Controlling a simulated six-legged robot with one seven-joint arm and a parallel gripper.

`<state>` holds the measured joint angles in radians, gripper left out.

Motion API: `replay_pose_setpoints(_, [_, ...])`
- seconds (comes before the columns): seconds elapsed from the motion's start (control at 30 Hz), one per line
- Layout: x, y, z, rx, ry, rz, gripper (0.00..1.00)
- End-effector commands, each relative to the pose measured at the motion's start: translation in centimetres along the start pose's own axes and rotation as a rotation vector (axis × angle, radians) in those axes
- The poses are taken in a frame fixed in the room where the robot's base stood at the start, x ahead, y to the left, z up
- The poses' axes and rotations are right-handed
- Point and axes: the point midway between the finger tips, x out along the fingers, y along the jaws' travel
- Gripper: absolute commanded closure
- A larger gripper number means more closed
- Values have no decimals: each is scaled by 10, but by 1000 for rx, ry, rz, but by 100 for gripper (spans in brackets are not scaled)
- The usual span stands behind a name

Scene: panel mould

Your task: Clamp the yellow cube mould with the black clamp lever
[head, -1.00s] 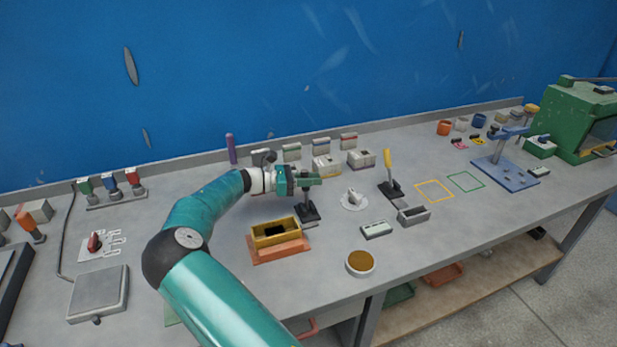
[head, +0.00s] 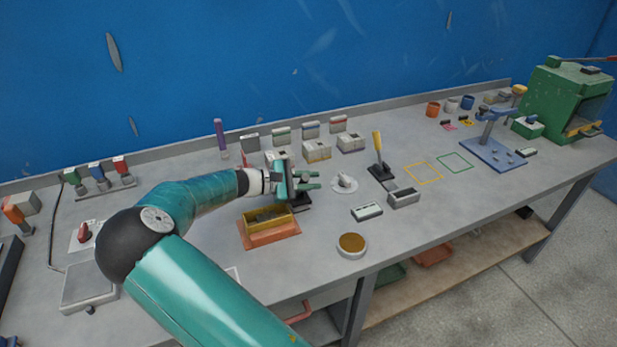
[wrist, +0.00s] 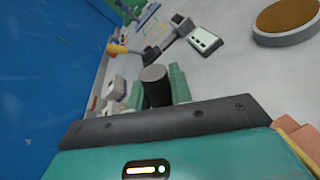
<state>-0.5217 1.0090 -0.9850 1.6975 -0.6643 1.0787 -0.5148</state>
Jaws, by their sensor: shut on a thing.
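The yellow cube mould (head: 270,225) is an open-topped box on an orange base (head: 272,239), left of and nearer than my gripper in the head view. My gripper (head: 308,180) is low over the bench just behind the mould's right end. It is shut on the black clamp lever, whose dark round handle (wrist: 154,88) stands between the green fingers in the wrist view. The clamp's dark foot (head: 300,201) shows below the gripper, partly hidden. I cannot tell whether the clamp touches the mould.
A yellow-handled clamp (head: 378,158), a white saucer-like piece (head: 344,186), a grey tray (head: 403,198), a small pale device (head: 367,212) and a round brown-filled dish (head: 352,245) stand to the right. Several small boxes line the back. Bench between the outlined squares and front edge is clear.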

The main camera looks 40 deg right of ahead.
Motion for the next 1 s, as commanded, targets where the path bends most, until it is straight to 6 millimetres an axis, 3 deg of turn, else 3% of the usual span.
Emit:
replay_pose_setpoints(0.47, [1,-3,-1,17,4,-1,100])
replay_pose_setpoints(0.5, [1,-3,-1,17,4,-1,73])
replay_pose_setpoints(0.6, [1,-3,-1,16,4,-1,57])
replay_pose_setpoints(1.0, [-8,-1,-1,16,5,2,57])
